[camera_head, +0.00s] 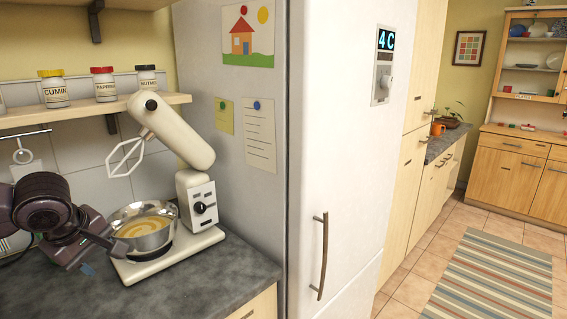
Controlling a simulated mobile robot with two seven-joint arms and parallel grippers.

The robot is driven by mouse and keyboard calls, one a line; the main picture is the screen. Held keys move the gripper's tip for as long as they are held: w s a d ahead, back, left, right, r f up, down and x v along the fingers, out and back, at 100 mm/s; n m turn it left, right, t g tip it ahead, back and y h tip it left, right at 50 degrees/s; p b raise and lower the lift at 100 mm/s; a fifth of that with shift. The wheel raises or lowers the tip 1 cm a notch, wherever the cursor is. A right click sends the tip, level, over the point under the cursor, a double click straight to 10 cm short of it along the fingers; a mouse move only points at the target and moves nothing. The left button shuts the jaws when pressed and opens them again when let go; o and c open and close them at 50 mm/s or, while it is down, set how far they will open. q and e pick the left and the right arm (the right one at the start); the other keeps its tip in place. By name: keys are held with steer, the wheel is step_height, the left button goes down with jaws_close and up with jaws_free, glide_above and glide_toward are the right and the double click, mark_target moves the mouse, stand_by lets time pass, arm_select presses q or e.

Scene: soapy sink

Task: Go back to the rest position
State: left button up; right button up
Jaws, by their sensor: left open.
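My left gripper (103,252) is at the lower left, above the dark counter and just left of the mixer's steel bowl (146,232). It is open, and I see nothing held in it. A fingertip overlaps the bowl's left rim in the picture; I cannot tell whether they touch. The bowl stands on the mixer's base and has a yellowish batter in it. My right gripper is not in view.
A wooden shelf (100,114) with spice jars (54,90) is on the wall above my left arm. The tall fridge (340,150) stands right of the mixer. The counter (190,285) in front of the mixer is clear. A striped rug (490,280) lies at the right.

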arm_select(q)
steer(key=s+d+f+m+h, duration=0.1)
steer(key=s+d+f+m, duration=0.5)
steer(key=f, duration=0.3)
steer(key=s+d+f+m+h, duration=0.2)
steer(key=s+d+f+m, duration=0.3)
steer(key=d+f, duration=0.4)
steer(key=s+a+f+m+g+y, duration=0.1)
steer(key=s+a+f+y, duration=0.15)
steer(key=s, duration=0.55)
steer(key=s+a+f+m+g+y, duration=0.15)
steer(key=s+f, duration=0.25)
steer(key=s, duration=0.4)
steer(key=w+f+t+h, duration=0.1)
steer(key=w+f+t, duration=0.7)
steer(key=f+t, duration=0.1)
steer(key=shift+a+f+m, duration=0.25)
steer(key=shift+f+m, duration=0.2)
steer(key=shift+f, duration=0.4)
